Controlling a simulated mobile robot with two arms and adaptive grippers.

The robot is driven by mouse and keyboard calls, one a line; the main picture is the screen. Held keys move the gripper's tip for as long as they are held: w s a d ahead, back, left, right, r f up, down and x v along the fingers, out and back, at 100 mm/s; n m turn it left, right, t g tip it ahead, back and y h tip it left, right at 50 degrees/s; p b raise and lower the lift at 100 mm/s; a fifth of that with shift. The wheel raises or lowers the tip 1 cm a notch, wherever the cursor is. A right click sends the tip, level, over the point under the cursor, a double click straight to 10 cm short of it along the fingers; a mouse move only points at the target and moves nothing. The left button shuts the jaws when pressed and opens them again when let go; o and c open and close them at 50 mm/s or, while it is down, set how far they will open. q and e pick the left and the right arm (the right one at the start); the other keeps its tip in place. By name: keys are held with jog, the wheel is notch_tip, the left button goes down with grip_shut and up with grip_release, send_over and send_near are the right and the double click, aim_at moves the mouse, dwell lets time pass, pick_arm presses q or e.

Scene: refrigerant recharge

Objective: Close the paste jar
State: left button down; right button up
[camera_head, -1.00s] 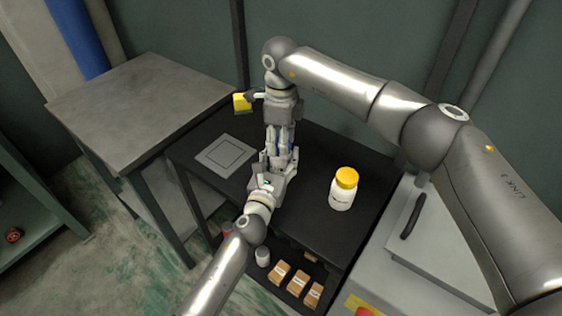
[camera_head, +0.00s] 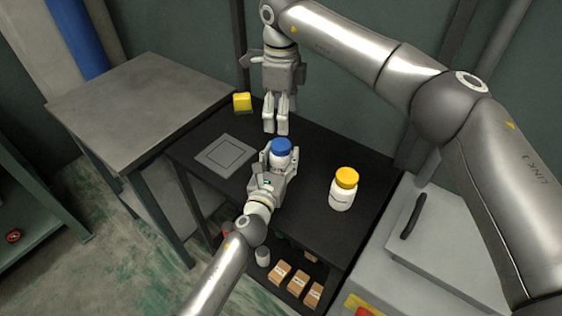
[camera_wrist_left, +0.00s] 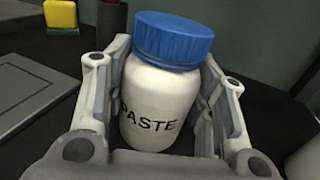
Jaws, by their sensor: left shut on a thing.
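The white paste jar (camera_wrist_left: 155,105), labelled PASTE, stands between the fingers of my left gripper (camera_head: 278,165), which is shut on its body. The blue lid (camera_head: 281,146) sits on top of the jar; it also shows in the left wrist view (camera_wrist_left: 173,40). I cannot tell how tightly it is screwed down. My right gripper (camera_head: 275,128) hangs fingers-down above and behind the jar, apart from the lid. Nothing shows in its fingers, and their gap is hard to make out.
A white bottle with a yellow cap (camera_head: 342,190) stands to the right on the black table (camera_head: 310,225). A grey square plate (camera_head: 226,156) lies left of the jar. A yellow sponge (camera_head: 242,102) is at the back left. Small boxes (camera_head: 279,272) sit on the lower shelf.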

jog(key=shift+r, duration=1.7)
pick_arm(q)
jog(key=c, duration=0.6)
grip_release()
jog(key=shift+o, duration=0.2)
jog(key=v, duration=1.2)
